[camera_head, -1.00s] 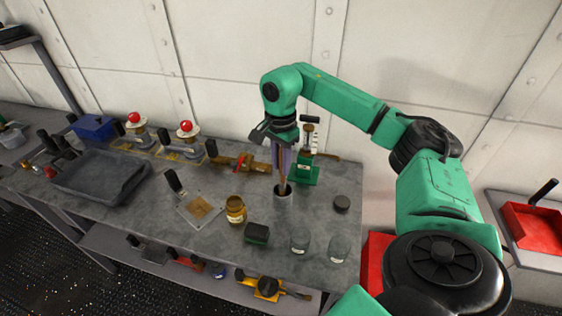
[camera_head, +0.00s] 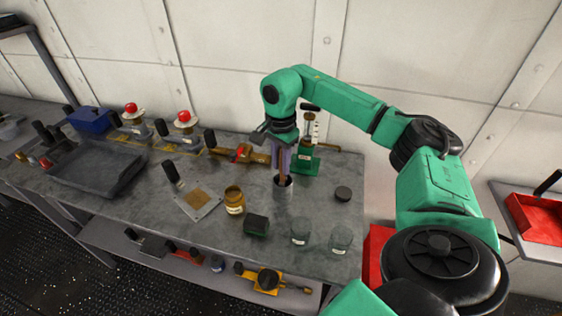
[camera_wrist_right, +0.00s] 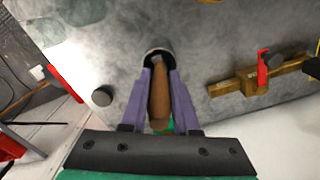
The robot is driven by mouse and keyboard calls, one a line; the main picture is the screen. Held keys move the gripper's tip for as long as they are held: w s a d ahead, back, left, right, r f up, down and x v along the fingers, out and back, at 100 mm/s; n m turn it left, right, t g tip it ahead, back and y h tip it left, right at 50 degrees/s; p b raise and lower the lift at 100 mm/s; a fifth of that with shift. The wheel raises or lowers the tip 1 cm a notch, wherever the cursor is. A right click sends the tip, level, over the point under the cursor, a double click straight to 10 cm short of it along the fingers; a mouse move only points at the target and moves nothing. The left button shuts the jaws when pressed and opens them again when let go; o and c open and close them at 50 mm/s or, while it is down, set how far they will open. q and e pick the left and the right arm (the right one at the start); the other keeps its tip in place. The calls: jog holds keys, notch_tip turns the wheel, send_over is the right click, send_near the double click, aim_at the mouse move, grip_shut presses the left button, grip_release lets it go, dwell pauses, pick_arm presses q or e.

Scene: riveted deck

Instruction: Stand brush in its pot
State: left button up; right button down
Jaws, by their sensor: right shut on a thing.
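My right gripper (camera_head: 283,172) points straight down, its purple fingers shut on the brush. The brush (camera_wrist_right: 159,101) shows its brown handle between the fingers in the right wrist view. Its lower end goes into the mouth of the pot and is hidden there. The pot (camera_head: 283,188) is a small grey cylinder standing on the bench directly below the fingers. Its dark round mouth (camera_wrist_right: 158,52) shows just past the fingertips in the right wrist view. I cannot tell whether the brush touches the pot's bottom. My left gripper is not in view.
A green stand (camera_head: 305,160) and a brass valve piece (camera_head: 243,154) are close behind the pot. An amber jar (camera_head: 234,201), a dark green block (camera_head: 256,225) and glass jars (camera_head: 300,232) stand in front. A black puck (camera_head: 343,194) lies to the right.

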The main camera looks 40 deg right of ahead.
aim_at(281, 150)
jog(key=shift+f, duration=0.2)
jog(key=c, duration=0.6)
grip_release()
jog(key=shift+r, duration=0.1)
notch_tip(281, 150, up, 9)
jog(key=shift+f+b, duration=0.15)
jog(key=shift+b, duration=0.4)
notch_tip(281, 150, up, 5)
jog(key=p, duration=0.3)
jog(key=shift+s+r+p, duration=0.1)
jog(key=shift+r+p, duration=0.2)
jog(key=shift+r, duration=0.15)
